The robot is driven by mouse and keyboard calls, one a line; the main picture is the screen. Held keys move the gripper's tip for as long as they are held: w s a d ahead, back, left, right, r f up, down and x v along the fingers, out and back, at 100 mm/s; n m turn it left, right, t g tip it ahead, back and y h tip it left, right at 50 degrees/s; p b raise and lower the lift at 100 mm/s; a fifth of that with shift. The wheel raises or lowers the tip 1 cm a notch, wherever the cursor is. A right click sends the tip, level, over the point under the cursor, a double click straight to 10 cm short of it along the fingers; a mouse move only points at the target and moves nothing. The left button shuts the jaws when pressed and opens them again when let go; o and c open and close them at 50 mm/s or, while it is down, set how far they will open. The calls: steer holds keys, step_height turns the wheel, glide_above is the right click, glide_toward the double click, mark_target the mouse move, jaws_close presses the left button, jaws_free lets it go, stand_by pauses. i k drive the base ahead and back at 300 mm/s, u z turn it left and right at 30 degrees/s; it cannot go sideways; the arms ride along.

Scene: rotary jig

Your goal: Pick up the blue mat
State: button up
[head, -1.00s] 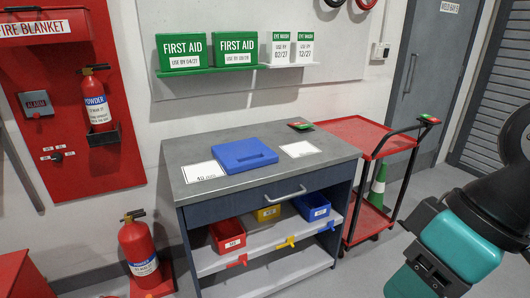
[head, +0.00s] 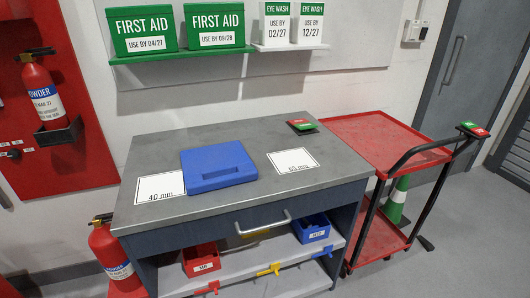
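A flat blue slab (head: 218,166), which looks like the blue mat, lies on the grey workbench top (head: 230,205). A white card marked 40 mm (head: 160,187) lies to its left and a white card marked 55 mm (head: 293,161) to its right. Nothing lies on the blue mat. My gripper is not in view, so I cannot see whether it is open or shut.
A red and green block (head: 302,125) sits at the bench's back right. Below are a drawer handle (head: 262,224), a red bin (head: 201,259) and a blue bin (head: 311,228). A red trolley (head: 375,135) stands to the right. A shelf (head: 200,53) with boxes hangs behind.

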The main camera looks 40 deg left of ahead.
mark_target(207, 168)
steer(key=i, duration=0.8)
steer(key=u, duration=1)
steer(key=i, duration=0.75)
steer(key=u, duration=0.85)
